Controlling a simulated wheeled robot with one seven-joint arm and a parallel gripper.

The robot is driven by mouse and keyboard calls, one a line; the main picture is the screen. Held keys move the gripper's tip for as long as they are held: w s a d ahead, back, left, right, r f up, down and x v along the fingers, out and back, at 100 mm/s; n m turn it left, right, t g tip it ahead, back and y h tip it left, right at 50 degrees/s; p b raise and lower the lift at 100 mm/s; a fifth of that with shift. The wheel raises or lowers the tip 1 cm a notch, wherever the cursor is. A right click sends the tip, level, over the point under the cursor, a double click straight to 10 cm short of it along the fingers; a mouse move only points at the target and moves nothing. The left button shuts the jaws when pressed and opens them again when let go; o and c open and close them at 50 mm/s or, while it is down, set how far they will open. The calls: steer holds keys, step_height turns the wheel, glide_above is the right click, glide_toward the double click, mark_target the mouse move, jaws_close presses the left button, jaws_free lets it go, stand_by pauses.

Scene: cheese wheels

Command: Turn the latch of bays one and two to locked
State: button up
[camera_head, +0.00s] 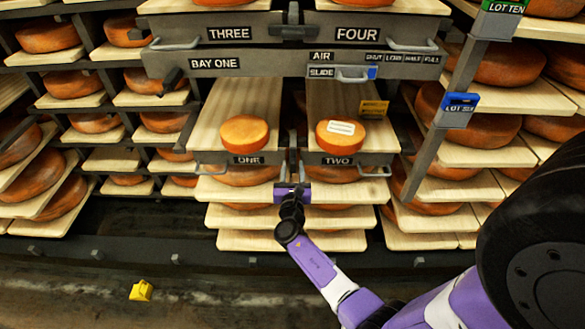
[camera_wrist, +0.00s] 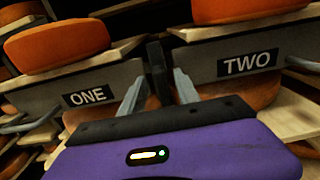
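Drawer board ONE (camera_head: 246,160) and drawer board TWO (camera_head: 344,160) stand side by side, each carrying an orange cheese wheel. Their labelled fronts also show in the wrist view, ONE (camera_wrist: 122,80) at left and TWO (camera_wrist: 215,70) at right. A dark upright piece (camera_wrist: 157,72), which looks like their latch, stands in the gap between the fronts. My gripper (camera_head: 291,188) is just below this gap. In the wrist view its two grey fingers (camera_wrist: 158,92) are apart, one on each side of the dark piece. I cannot tell whether they touch it. The latch's lower part is hidden.
Above are boards THREE (camera_head: 230,34) and FOUR (camera_head: 357,35), with a dark bar between them. A slide panel (camera_head: 340,74) with a handle and a blue marker sits right of centre. Shelves of cheese surround the bay. A yellow object (camera_head: 141,290) lies on the floor.

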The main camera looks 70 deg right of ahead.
steer(key=shift+w+d, duration=0.1)
steer(key=shift+d, duration=0.2)
jaws_close()
